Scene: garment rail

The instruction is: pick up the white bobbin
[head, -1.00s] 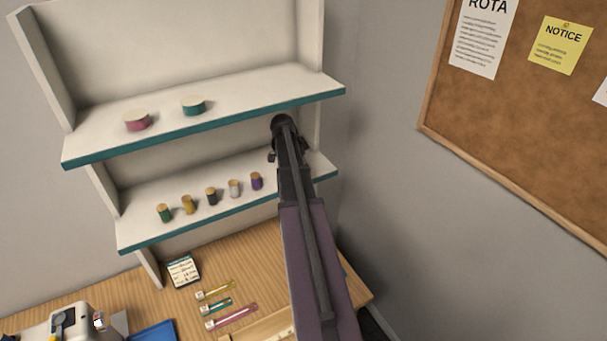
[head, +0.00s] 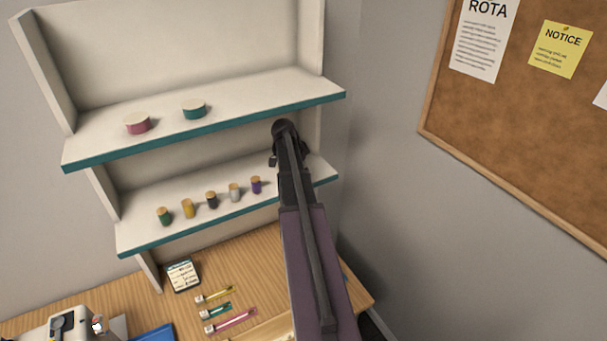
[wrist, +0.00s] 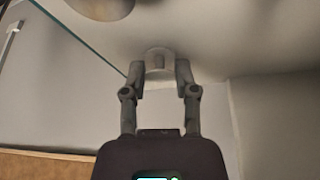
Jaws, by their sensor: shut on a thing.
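My gripper (wrist: 160,78) is shut on a whitish, short cylinder, the white bobbin (wrist: 158,62), with one finger on each side of it. In the wrist view it shows against a pale surface with a teal-edged border; I cannot tell whether it touches that surface. A pale grey bobbin (head: 235,192) stands in the row on the lower shelf.
Green (head: 164,216), yellow (head: 188,208), black (head: 211,200) and purple (head: 256,185) bobbins share the lower shelf (head: 150,240). Pink (head: 138,124) and teal (head: 194,109) round items sit above. A wall is close on the right. A tan round thing (wrist: 100,6) is near the gripper.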

